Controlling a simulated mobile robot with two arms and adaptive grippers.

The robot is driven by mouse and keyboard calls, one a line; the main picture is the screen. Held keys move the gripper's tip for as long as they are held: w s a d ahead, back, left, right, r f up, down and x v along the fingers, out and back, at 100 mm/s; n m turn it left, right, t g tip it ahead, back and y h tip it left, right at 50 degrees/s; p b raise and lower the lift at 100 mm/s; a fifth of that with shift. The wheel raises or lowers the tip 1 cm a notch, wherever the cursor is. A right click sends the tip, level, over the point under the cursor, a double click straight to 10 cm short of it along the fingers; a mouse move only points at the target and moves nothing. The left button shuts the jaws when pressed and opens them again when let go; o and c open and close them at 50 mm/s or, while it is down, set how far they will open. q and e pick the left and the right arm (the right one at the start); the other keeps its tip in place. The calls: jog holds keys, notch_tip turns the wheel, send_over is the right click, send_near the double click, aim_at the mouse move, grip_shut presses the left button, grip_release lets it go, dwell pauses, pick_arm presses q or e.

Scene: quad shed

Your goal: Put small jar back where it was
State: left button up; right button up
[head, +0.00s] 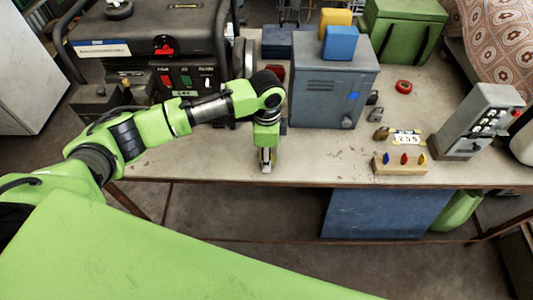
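My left arm comes in from the left, and its gripper (266,160) points down over the front part of the workbench (215,160), left of the grey metal cabinet. The fingers look small and close together; I cannot tell whether they are open or shut, or whether anything is between them. I cannot make out a small jar anywhere in the head view. My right gripper is not in view.
The grey cabinet (333,85) carries a blue block (340,43). A dark generator-like machine (150,50) stands at the left. To the right are a red ring (403,87), a wooden peg block (399,164) and a grey keypad box (480,122). The bench front is mostly clear.

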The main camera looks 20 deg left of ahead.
pick_arm(q)
jog(key=o, duration=0.4)
jog(key=shift+r, duration=0.35)
notch_tip(320, 180, up, 12)
jog(key=b, duration=0.2)
jog(key=shift+f, duration=0.15)
